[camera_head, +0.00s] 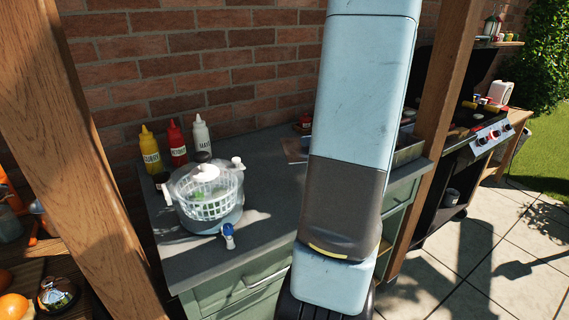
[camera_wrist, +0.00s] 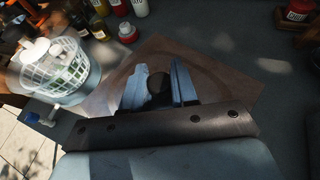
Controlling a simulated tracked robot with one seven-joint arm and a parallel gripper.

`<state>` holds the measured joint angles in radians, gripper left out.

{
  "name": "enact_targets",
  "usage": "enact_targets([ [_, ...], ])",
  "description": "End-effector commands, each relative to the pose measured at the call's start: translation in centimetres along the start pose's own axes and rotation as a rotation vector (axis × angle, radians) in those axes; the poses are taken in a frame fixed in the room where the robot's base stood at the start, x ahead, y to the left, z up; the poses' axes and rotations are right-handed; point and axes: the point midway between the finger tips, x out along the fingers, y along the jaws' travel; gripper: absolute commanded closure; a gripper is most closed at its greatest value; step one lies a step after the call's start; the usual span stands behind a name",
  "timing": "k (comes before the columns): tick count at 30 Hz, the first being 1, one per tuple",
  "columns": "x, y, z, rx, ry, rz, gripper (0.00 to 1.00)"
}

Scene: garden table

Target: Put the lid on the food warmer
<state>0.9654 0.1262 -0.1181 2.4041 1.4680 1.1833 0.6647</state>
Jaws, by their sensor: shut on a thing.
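In the wrist view, my gripper (camera_wrist: 160,74) has its two pale blue fingers shut on a dark round knob (camera_wrist: 158,88), one on each side. A faint, see-through round outline around the knob looks like a clear lid (camera_wrist: 205,66). It is over a brown square board (camera_wrist: 242,72) on the counter; I cannot tell whether it touches the board. In the head view my arm hides the gripper and the lid. A metal rectangular container (camera_head: 408,152) just right of my arm may be the food warmer, but it is mostly hidden.
A salad spinner (camera_head: 207,198) with a white basket stands on the grey counter (camera_head: 262,240) at left. Yellow, red and white sauce bottles (camera_head: 176,143) stand behind it by the brick wall. A wooden post (camera_head: 448,100) and a grill (camera_head: 478,138) are at right.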

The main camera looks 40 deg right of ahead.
Motion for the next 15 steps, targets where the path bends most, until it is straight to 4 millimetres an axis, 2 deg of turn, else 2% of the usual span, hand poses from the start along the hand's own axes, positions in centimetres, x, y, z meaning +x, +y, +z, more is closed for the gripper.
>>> enact_targets([
  [1, 0.1, 1.2, 0.0, -0.001, 0.0, 0.002, 1.0],
  [3, 0.2, 2.2, -0.1, -0.001, 0.002, 0.002, 1.0],
  [6, 0.7, 2.5, -0.2, 0.0, 0.003, 0.002, 1.0],
  [15, 4.8, -0.8, -0.9, 0.002, 0.004, 0.003, 1.0],
])
